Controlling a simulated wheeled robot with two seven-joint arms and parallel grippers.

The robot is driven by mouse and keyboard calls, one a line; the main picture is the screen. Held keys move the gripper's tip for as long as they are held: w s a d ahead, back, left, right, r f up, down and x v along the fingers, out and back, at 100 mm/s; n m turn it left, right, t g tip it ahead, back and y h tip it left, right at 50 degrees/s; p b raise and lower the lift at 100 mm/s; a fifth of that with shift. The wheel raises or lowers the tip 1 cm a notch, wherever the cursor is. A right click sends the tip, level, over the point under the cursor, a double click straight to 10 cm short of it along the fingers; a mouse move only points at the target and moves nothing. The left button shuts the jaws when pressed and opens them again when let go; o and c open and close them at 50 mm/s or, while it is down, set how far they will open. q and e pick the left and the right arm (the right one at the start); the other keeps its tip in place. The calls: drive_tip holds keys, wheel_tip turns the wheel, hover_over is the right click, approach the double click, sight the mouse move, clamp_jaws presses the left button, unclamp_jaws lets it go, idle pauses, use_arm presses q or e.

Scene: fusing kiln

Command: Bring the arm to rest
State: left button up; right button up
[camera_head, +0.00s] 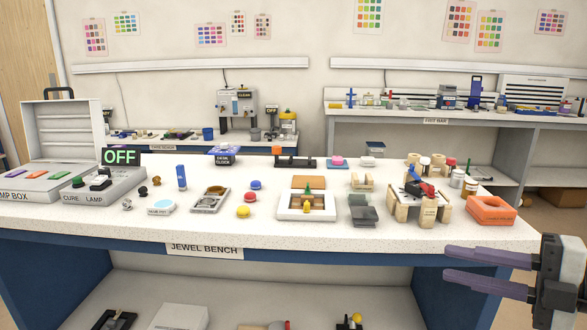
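My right gripper (449,263) is at the lower right of the head view, in front of the jewel bench (330,240). Its two purple-grey fingers point left and stand apart, with nothing between them. It overlaps the bench's front right corner in the picture; I see no contact with any object. My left gripper and arm are not in view.
Nearest the gripper on the bench are an orange block (491,211) and a small wooden stand (427,213) with tools. A framed tray (290,212) stands mid-bench, and a cure lamp box (115,188) at left. The front bench strip is clear.

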drive_tip(key=s+f+m+t+h+p, duration=0.2)
drive_tip(key=f+m+h, duration=0.2)
drive_tip(key=f+m, duration=0.6)
drive_tip(key=s+f+m+t+h+p, duration=0.1)
drive_tip(key=s+f+m+t+h, duration=0.25)
drive_tip(key=f+m, duration=0.6)
drive_tip(key=s+a+f+m+g+h+p, duration=0.2)
drive_tip(key=s+a+f+m+g, duration=0.3)
drive_tip(key=s+a+f, duration=0.8)
wheel_tip(320, 180, down, 4)
drive_tip(key=shift+s+r+g, duration=0.25)
drive_tip(key=shift+s+g, duration=0.35)
drive_tip(key=shift+g, duration=0.35)
drive_tip(key=shift+a, duration=0.1)
